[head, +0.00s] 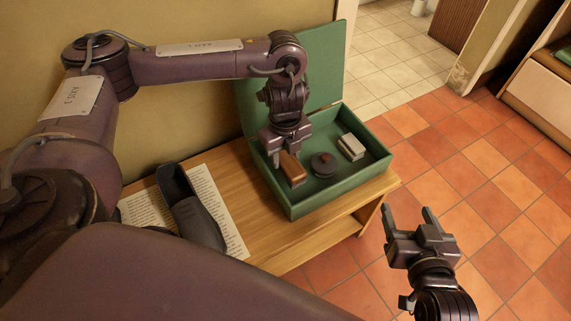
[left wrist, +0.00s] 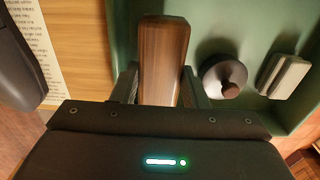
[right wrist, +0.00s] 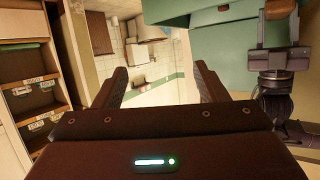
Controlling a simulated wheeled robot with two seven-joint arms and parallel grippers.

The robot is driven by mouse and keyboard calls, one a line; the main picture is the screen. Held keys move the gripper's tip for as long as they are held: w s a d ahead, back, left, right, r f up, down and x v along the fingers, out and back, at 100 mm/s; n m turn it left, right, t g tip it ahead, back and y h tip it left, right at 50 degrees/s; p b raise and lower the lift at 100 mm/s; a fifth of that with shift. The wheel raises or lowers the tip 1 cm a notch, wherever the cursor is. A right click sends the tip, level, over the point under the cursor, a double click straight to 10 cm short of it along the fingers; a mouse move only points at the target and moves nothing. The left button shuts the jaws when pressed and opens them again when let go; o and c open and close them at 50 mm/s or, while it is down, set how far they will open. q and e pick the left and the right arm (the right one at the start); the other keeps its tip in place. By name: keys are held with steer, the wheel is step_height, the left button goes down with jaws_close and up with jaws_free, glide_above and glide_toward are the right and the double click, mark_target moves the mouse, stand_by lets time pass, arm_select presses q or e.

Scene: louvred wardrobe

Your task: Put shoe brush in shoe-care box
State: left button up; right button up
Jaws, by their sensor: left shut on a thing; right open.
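The shoe brush (head: 292,167) has a brown wooden body. In the head view it is inside the green shoe-care box (head: 318,201), near the box's left wall. My left gripper (head: 285,148) reaches down into the box from above and is shut on the brush. In the left wrist view the brush (left wrist: 163,60) stands out between the two fingers. Whether the brush touches the box floor I cannot tell. My right gripper (head: 420,224) is open and empty, above the floor to the right of the bench. Its fingers also show apart in the right wrist view (right wrist: 162,90).
A round dark tin (head: 323,166) and a grey-white block (head: 351,147) lie in the box. The green lid (head: 315,65) stands open at the back. The tiled floor at right is clear.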

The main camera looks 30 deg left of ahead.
mark_target(285, 164)
arm_select(q)
steer(key=shift+f, duration=0.15)
steer(key=shift+f+b, duration=0.65)
steer(key=shift+f, duration=0.25)
steer(key=shift+f+b, duration=0.5)
steer(key=shift+f, duration=0.4)
arm_select(e)
step_height(285, 164, up, 18)
steer(key=w+t+y, duration=0.1)
steer(key=t+y, duration=0.2)
steer(key=t, duration=0.6)
steer(key=shift+w+d+y, duration=0.25)
steer(key=shift+d+y, duration=0.05)
steer(key=shift+d, duration=0.15)
arm_select(q)
steer(key=shift+f, duration=0.15)
arm_select(e)
steer(key=shift+r, duration=0.1)
arm_select(q)
steer(key=o, duration=0.8)
